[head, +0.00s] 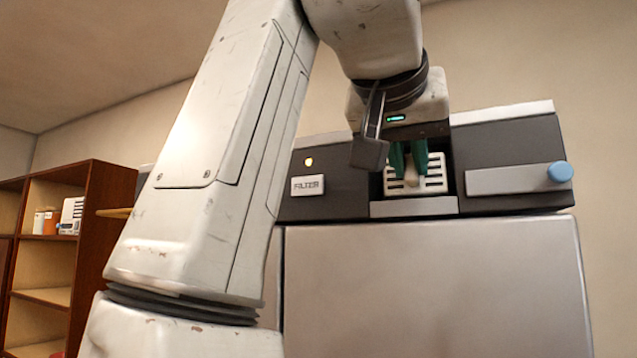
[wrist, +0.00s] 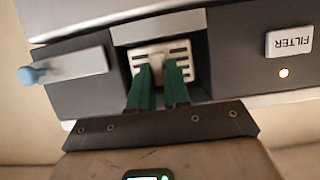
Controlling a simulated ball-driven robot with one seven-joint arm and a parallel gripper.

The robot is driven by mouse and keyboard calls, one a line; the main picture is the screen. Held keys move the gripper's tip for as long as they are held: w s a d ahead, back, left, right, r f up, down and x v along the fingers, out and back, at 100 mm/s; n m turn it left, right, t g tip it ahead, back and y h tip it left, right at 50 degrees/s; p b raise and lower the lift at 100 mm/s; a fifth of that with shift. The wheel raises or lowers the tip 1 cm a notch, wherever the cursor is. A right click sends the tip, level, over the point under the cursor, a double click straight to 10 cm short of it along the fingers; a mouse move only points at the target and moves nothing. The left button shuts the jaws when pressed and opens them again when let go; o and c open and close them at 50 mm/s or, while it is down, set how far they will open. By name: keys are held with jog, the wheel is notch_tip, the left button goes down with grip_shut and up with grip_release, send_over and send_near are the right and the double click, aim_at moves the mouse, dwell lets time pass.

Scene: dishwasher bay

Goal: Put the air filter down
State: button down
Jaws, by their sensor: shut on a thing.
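The air filter (head: 432,178) is a white slotted block with a pale knob at its front. It sits in the square opening of the dark machine top, beside the FILTER label. My gripper (head: 410,178) has green fingers and is shut on the filter's knob. In the wrist view the filter (wrist: 181,46) is within the opening, and the green fingers of my gripper (wrist: 160,72) reach to its knob. The fingers hide part of the filter's face. I cannot tell how deep the filter sits or whether it rests on the opening's floor.
A FILTER label (head: 307,185) with a lit amber lamp (head: 308,161) is left of the opening. A grey bar with a blue knob (head: 560,172) is at the right. A wooden shelf (head: 95,200) stands far left, with white and orange items on it and some bare boards.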

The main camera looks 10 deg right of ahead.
jog(key=shift+w+a+f, duration=0.1)
jog(key=shift+w+f, duration=0.1)
jog(key=shift+w, duration=0.2)
jog(key=shift+s+f, duration=0.15)
jog(key=shift+f, duration=0.05)
jog(key=c, duration=1.1)
grip_release()
jog(key=shift+r, duration=0.1)
